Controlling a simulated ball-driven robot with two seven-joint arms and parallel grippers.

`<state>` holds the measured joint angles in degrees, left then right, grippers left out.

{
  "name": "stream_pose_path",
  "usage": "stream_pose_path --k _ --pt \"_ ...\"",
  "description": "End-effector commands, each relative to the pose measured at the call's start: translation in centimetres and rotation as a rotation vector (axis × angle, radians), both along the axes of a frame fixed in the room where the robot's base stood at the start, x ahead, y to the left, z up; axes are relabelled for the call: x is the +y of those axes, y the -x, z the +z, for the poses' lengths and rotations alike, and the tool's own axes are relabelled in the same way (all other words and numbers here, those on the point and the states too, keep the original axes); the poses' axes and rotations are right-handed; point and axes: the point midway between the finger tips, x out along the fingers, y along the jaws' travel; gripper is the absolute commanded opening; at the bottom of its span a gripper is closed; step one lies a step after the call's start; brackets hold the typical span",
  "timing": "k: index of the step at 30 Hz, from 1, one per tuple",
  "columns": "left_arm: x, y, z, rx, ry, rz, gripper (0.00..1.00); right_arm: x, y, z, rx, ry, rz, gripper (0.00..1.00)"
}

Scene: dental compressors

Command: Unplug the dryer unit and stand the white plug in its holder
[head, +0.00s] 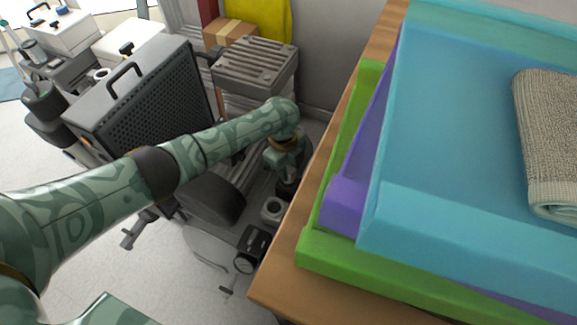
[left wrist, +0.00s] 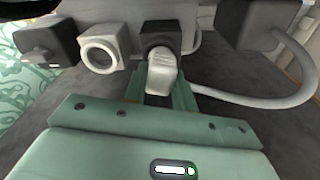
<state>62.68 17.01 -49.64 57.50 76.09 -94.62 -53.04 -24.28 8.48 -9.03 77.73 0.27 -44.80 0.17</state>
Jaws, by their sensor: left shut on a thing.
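In the left wrist view the white plug (left wrist: 164,73) is between the two green fingers of my left gripper (left wrist: 162,92), which is shut on it. The plug's far end is against the front of a dark square socket block (left wrist: 160,36); I cannot tell how deep it sits. A white cord (left wrist: 262,101) curves off to the right. Left of the block is a pale holder (left wrist: 103,50) with a round opening, empty. In the head view my left gripper (head: 287,186) reaches down beside the pale round-mouthed holder (head: 272,208); the plug is hidden there. My right gripper is in neither view.
A wooden table (head: 285,277) with stacked blue, purple and green trays (head: 450,120) stands close right of my left arm. A dark perforated panel (head: 160,105) with a handle stands left. A black-framed gauge (head: 250,250) is near the front. A dark box (left wrist: 45,42) flanks the holder.

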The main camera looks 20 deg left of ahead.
Motion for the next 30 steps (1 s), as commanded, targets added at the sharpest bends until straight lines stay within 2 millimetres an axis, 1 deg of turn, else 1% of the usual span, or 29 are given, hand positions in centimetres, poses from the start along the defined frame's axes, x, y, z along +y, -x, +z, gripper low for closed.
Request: stream_pose_path --k 1,9,14,22,30 --pt "0.0 0.0 -0.3 0.001 0.001 0.000 0.04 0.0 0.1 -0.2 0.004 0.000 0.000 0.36" --pt "0.0 0.0 -1.2 0.001 0.001 0.000 0.04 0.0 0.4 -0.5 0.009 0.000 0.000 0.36" --pt "0.0 0.0 -0.8 0.000 0.000 0.000 0.04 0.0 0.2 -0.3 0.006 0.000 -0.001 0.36" --pt "0.0 0.0 0.5 -0.002 0.001 0.000 0.04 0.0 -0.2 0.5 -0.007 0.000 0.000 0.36" --pt "0.0 0.0 0.4 0.000 0.001 -0.001 0.04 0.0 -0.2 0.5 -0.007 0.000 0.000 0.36"
